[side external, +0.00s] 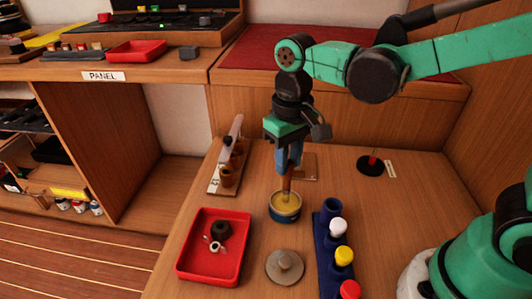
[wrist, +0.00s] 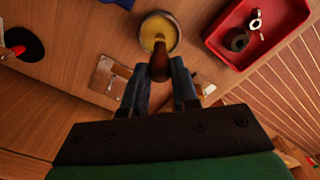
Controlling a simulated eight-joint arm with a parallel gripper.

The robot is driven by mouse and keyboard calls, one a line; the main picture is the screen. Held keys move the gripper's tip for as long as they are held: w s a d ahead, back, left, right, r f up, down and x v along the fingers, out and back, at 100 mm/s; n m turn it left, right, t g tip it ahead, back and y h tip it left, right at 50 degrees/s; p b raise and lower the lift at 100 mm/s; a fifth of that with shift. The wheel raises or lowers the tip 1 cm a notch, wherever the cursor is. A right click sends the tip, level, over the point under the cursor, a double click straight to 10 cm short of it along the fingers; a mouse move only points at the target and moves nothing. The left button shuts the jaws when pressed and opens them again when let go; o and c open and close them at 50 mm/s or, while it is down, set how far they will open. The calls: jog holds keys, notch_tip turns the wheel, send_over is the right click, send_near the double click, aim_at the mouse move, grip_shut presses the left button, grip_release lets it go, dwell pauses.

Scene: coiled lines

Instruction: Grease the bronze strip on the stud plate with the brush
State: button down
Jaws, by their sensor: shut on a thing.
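My gripper (side external: 288,155) is shut on the brush (side external: 287,184), which points down in the middle of the bench. In the wrist view the brush's brown handle (wrist: 160,66) sits between the two blue-grey fingers. The brush's lower end is over or in a round tin of yellow grease (side external: 285,207); its tip is hidden. The tin (wrist: 158,33) also shows in the wrist view. A flat brown plate (side external: 310,168), apparently the stud plate, lies just behind the tin, partly hidden by my gripper. It also shows in the wrist view (wrist: 108,80). I cannot clearly make out its bronze strip.
A red tray (side external: 180,270) with a dark ring and small metal part stands front left. A grey knobbed disc (side external: 285,266) lies before the tin. A blue rack (side external: 322,240) with coloured caps is right of it. A wooden holder (side external: 214,185) stands left; a black disc (side external: 371,167) lies right.

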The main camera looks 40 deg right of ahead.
jog(key=shift+r, duration=3.1)
jog(key=w+d, duration=0.4)
jog(key=d, duration=0.2)
jog(key=d+f, duration=0.4)
jog(key=f, duration=0.3)
jog(key=shift+w+f, duration=0.3)
jog(key=shift+f, duration=0.1)
jog(key=shift+f, duration=0.65)
jog(key=shift+w+a, duration=0.1)
jog(key=shift+a, duration=0.05)
jog(key=shift+w+a+r, duration=0.1)
jog(key=shift+w+a, duration=0.25)
jog(key=shift+w, duration=0.05)
